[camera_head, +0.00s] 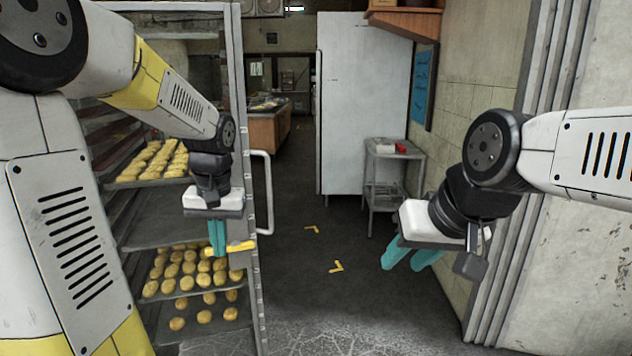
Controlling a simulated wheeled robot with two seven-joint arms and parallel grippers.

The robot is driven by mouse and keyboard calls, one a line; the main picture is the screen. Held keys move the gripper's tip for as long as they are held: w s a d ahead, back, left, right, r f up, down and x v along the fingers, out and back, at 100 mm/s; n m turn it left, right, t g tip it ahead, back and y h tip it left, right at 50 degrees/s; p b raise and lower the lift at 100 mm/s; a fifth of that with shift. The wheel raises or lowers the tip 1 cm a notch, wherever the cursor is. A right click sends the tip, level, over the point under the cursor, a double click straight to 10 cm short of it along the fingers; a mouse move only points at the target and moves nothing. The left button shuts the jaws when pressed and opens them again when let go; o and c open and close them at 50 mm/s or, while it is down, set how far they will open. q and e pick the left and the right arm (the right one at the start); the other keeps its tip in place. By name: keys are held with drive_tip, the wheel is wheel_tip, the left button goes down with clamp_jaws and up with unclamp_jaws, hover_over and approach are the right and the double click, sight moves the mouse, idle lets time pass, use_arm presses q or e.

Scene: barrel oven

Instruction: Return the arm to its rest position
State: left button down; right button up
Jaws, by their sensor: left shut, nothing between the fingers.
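My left gripper (218,252) hangs with its teal fingers pointing down, in front of the open side of the tall metal rack (240,120). Its fingers are together and hold nothing. A yellow piece (240,246) shows beside the fingertips at the rack's edge; I cannot tell whether they touch it. My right gripper (403,266) is over the floor right of the middle, its teal fingers pointing down and left. They appear spread and empty.
Rack trays hold rows of pale buns (185,270). A vertical handle (264,190) stands out from the rack's right side. A white door (350,100) and small metal table (393,165) are farther back. A wall (590,240) is close on the right.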

use_arm(q)
drive_tip(key=s+d+r+t+h, duration=0.1)
drive_tip(key=s+d+r+t, duration=0.1)
drive_tip(key=s, duration=0.5)
drive_tip(key=s+d+r+m+t+h, duration=0.1)
drive_tip(key=s+d+r+t+h, duration=0.1)
drive_tip(key=s, duration=0.5)
wheel_tip(320, 180, up, 3)
drive_tip(key=shift+s+d+f+t, duration=0.15)
drive_tip(key=shift+d+t, duration=0.35)
drive_tip(key=shift+d, duration=0.6)
